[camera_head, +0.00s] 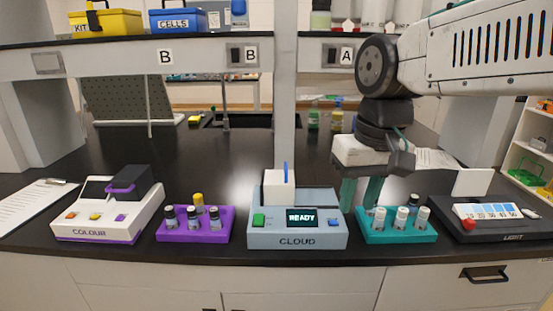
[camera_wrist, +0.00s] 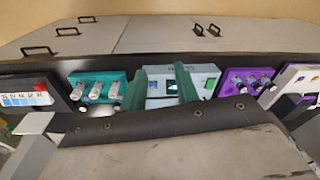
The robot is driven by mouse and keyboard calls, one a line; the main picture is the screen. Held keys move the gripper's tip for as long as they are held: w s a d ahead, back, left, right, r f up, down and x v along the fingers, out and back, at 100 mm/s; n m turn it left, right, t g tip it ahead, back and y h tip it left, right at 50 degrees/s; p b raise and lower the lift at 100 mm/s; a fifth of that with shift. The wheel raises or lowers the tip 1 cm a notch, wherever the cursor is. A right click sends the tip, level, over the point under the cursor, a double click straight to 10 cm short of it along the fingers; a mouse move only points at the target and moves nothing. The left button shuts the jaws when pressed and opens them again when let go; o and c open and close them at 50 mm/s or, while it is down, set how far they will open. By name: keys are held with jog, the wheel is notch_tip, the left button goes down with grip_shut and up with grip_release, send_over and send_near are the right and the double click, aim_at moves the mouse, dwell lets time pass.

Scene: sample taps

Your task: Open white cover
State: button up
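The grey-blue CLOUD device (camera_head: 265,240) stands on the black bench, its screen reading READY. A white cover (camera_head: 279,188) with an upright blue handle (camera_head: 285,171) sits on top at its back and looks shut. In the wrist view the device (camera_wrist: 207,76) shows behind and beside my fingers; I cannot make out the cover there. My gripper (camera_head: 359,198) has two green fingers spread apart with nothing between them. In the head view it hangs right of the cover, above and behind the teal rack. The fingers also show in the wrist view (camera_wrist: 160,88).
A teal rack (camera_head: 398,235) of white-capped vials and the LIGHT device (camera_head: 500,225) stand to the right. A purple rack (camera_head: 168,235) of vials and the COLOUR device (camera_head: 85,222) stand to the left. The bench behind the CLOUD device is mostly clear; a post rises there.

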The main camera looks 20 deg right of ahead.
jog(key=w+r+m+y, duration=0.1)
jog(key=w+r, duration=0.2)
jog(key=w, duration=1.2)
jog(key=m, duration=0.2)
send_near(286, 166)
jog(key=shift+y, duration=0.3)
jog(key=f, duration=0.5)
jog(key=w+f, duration=0.1)
jog(key=f, duration=0.1)
jog(key=shift+a+f, duration=0.35)
grip_shut()
